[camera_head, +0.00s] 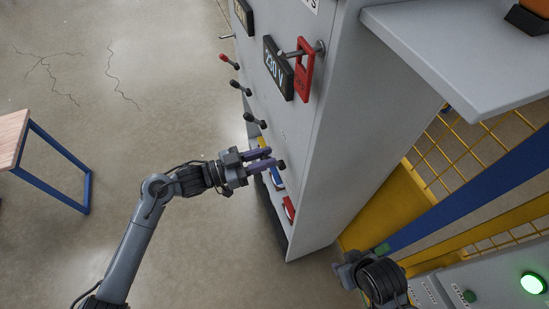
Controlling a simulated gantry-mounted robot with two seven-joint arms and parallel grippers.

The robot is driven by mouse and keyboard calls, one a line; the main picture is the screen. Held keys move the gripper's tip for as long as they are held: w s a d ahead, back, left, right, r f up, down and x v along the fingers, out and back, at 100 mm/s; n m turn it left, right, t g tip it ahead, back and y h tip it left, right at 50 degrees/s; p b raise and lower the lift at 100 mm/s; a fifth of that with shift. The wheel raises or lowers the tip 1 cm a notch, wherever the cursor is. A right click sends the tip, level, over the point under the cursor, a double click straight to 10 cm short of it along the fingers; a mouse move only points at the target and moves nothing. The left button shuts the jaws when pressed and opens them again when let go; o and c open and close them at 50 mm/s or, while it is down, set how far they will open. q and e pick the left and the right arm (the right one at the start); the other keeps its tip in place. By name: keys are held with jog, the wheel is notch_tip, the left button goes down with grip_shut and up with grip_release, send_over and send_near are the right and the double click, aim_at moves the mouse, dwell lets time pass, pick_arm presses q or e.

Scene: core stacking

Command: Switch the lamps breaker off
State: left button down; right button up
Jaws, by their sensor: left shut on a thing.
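A grey breaker cabinet (345,150) stands in the middle, with a row of small levers on its left face. One lever has a red knob (223,57); the others have black knobs, such as this upper one (235,84) and this middle one (248,117). My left gripper (268,160), with purple fingers, is shut on the lowest lever (281,165), whose dark knob shows at the fingertips. I cannot read which breaker is the lamps one. My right gripper (348,270) is at the lower right, apart from the cabinet; its jaws are unclear.
A black 230 V sign (278,67) and a red lockout tag (304,69) are on the cabinet above the levers. A grey shelf (460,50) juts out at upper right. A yellow mesh fence (480,140) and a panel with a lit green button (533,283) stand right.

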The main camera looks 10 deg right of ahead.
dwell(0.4)
pick_arm(q)
jog(key=shift+a+f, duration=0.35)
jog(key=shift+f, duration=0.2)
jog(key=shift+a+f+b, duration=0.4)
jog(key=shift+f+b, duration=0.05)
